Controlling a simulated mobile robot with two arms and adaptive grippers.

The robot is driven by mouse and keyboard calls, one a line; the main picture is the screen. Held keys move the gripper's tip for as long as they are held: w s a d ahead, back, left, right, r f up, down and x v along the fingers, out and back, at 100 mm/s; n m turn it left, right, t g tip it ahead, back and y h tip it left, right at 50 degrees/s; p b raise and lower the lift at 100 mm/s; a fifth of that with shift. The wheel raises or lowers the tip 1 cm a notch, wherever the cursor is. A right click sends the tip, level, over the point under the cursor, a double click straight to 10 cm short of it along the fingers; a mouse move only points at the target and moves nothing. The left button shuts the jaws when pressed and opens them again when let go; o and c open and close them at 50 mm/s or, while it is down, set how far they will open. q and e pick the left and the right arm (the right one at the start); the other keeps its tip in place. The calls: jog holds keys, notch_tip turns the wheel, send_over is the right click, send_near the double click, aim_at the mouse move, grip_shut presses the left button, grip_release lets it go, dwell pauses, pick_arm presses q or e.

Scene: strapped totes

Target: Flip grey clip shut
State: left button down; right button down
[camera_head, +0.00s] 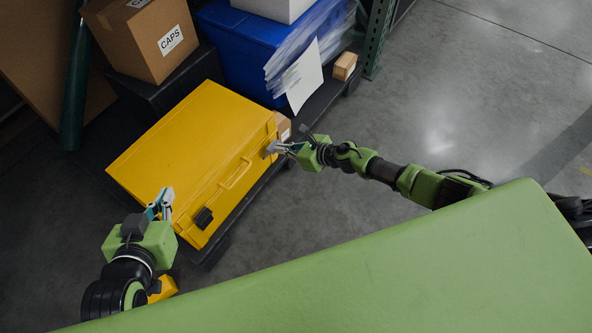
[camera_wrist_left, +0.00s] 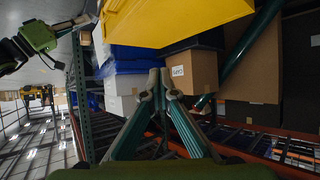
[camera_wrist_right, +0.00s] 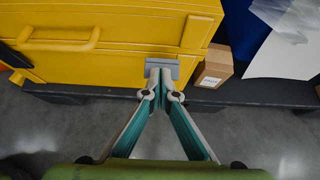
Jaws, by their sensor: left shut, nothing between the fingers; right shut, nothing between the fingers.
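The yellow case (camera_head: 190,150) lies on a dark low platform, its handle on the side facing me. The grey clip (camera_wrist_right: 162,66) is on the handle side near the right corner; in the head view the grey clip (camera_head: 271,147) is small. My right gripper (camera_head: 279,148) is shut and empty, its fingertips (camera_wrist_right: 160,75) touching or almost touching the clip's lower edge. I cannot tell whether the clip is latched. A black clip (camera_head: 203,218) is near the case's left corner. My left gripper (camera_head: 163,205) is shut and empty by the case's left end; its tips (camera_wrist_left: 160,78) touch nothing visible.
A small cardboard box (camera_wrist_right: 213,66) stands just right of the case. Behind are a CAPS box (camera_head: 148,38), a blue tote (camera_head: 235,45) with a white sheet (camera_head: 305,78), and a green rack post (camera_head: 378,35). The floor right of the platform is clear.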

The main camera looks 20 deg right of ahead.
pick_arm(q)
jog(key=s+f+g, duration=0.1)
jog(key=s+a+f+g, duration=0.1)
jog(key=s+f, duration=0.1)
jog(key=shift+s+a+f+y+p, duration=0.2)
jog(key=shift+s+f+y+p, duration=0.1)
jog(key=shift+p, duration=0.1)
jog(key=shift+g, duration=0.3)
jog(key=s+a+f+g+y+p, duration=0.1)
jog(key=s+a+f+g, duration=0.1)
jog(key=s, duration=0.5)
notch_tip(320, 180, down, 2)
jog(key=shift+s+a+g, duration=0.25)
jog(key=shift+s+g, duration=0.05)
jog(key=shift+g, duration=0.5)
